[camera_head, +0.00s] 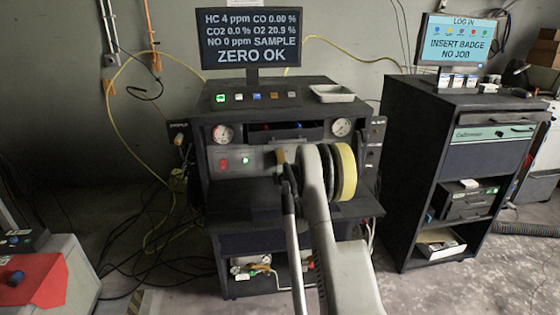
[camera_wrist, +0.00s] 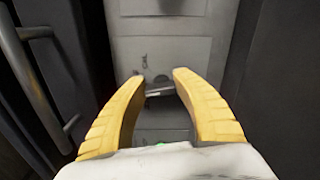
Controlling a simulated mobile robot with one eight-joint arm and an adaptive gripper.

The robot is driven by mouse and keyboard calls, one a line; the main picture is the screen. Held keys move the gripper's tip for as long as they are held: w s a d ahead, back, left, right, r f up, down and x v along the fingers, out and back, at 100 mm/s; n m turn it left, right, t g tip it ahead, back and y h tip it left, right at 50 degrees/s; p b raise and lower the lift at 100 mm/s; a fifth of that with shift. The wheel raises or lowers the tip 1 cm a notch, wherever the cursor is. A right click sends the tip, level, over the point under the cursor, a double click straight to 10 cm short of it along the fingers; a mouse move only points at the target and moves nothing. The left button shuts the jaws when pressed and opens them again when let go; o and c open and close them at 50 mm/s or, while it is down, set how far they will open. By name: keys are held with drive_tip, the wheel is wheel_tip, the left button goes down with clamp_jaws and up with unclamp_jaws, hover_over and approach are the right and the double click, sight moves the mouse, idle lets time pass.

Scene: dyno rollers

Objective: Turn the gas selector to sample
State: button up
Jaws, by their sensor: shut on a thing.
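The gas selector (camera_wrist: 159,90) is a small dark handle on a pale grey panel, seen between my fingertips in the wrist view. My gripper (camera_wrist: 160,78) has two yellow ribbed fingers, one on each side of the handle, and is shut on it. In the head view my gripper (camera_head: 281,157) is at the front panel of the dark analyser console (camera_head: 230,190). My arm hides most of the selector there, so I cannot tell its marked position. The monitor (camera_head: 250,40) above reads "SAMPLE" and "ZERO OK".
Two round gauges (camera_head: 222,134) flank a recess above the panel. Red and green switches (camera_head: 224,164) sit left of my gripper. A dark cabinet (camera_head: 410,150) with a login screen (camera_head: 452,42) stands right. Cables and a yellow hose (camera_head: 112,110) run at the left.

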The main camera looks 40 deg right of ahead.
drive_tip(key=shift+m, duration=1)
drive_tip(key=o, duration=1.2)
drive_tip(key=v, duration=1.2)
drive_tip(key=shift+f, duration=0.1)
